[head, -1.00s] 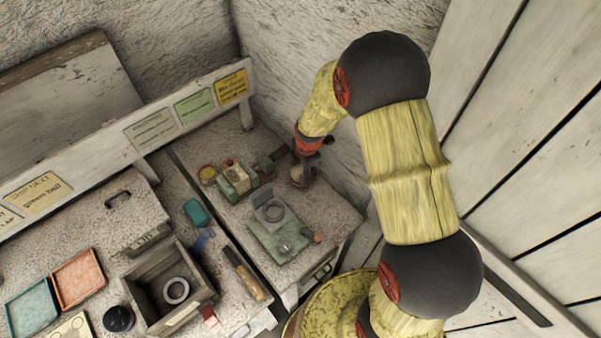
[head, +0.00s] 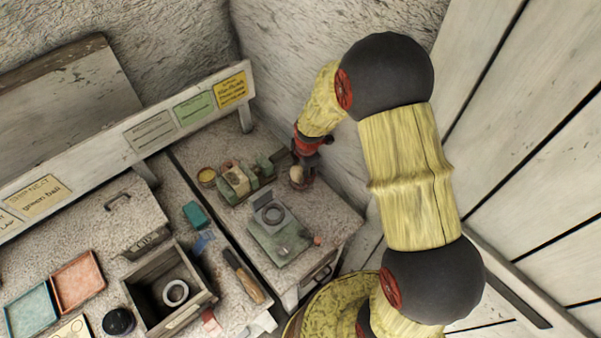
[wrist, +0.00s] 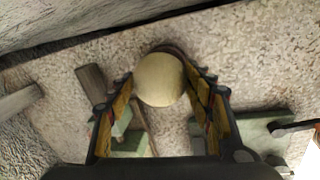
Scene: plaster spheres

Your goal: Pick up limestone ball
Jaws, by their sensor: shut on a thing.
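The limestone ball (wrist: 159,79) is pale cream and round. In the wrist view it sits between the two fingertips of my gripper (wrist: 163,88), which touch it on both sides. In the head view the ball (head: 297,174) shows small at the end of my gripper (head: 302,176), over the far right part of the speckled bench. My gripper is shut on the ball. I cannot tell whether the ball is clear of the bench top.
A green device (head: 243,179) stands just left of my gripper. A green plate with a grey ring fixture (head: 272,215) lies nearer. An open wooden box (head: 146,301) holds a pale ring (head: 175,293). The rough wall is close behind my gripper.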

